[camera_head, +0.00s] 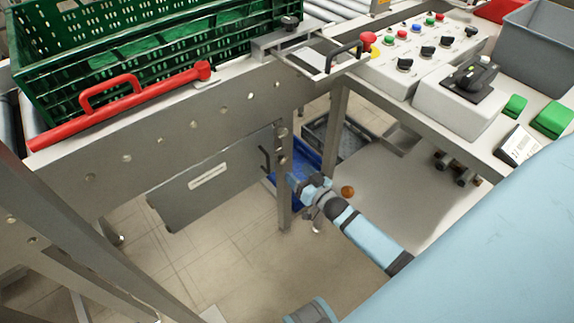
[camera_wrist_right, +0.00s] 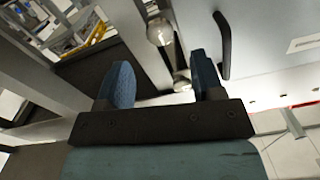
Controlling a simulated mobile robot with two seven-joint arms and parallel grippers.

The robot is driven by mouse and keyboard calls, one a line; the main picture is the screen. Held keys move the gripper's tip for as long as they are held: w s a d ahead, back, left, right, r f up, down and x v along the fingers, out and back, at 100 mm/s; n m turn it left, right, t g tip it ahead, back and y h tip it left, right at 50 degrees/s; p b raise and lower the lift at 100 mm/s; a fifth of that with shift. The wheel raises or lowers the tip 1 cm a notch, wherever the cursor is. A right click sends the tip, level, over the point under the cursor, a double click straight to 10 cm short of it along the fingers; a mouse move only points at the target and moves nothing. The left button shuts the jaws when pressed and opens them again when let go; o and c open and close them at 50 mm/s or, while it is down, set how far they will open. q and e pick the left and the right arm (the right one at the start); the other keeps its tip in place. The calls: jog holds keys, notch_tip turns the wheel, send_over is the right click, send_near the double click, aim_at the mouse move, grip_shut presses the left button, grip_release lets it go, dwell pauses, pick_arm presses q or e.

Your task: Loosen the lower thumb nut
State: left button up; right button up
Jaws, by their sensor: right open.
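Two metal thumb nuts sit one above the other on the upright post beside the grey panel (camera_head: 215,182). The upper nut (camera_head: 282,132) and the lower nut (camera_head: 281,158) are small in the head view. My right gripper (camera_head: 297,183) is open and empty, below and slightly right of the lower nut. In the right wrist view, which appears upside down, the fingers (camera_wrist_right: 160,66) are apart. The lower nut (camera_wrist_right: 160,32) shows large beyond them and the upper nut (camera_wrist_right: 182,82) shows small near the right finger. No contact is visible. My left gripper is out of view.
A black handle (camera_head: 265,160) projects from the panel close to the nuts, also in the wrist view (camera_wrist_right: 223,45). A blue crate (camera_head: 290,177) and a grey crate (camera_head: 336,137) stand behind the post. A control table (camera_head: 400,91) overhangs at right. The floor left of the post is open.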

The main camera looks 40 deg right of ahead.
aim_at(284, 161)
jog(key=w, duration=0.4)
jog(key=w+b, duration=0.1)
jog(key=w, duration=0.1)
jog(key=shift+a, duration=0.25)
jog(key=c, duration=0.9)
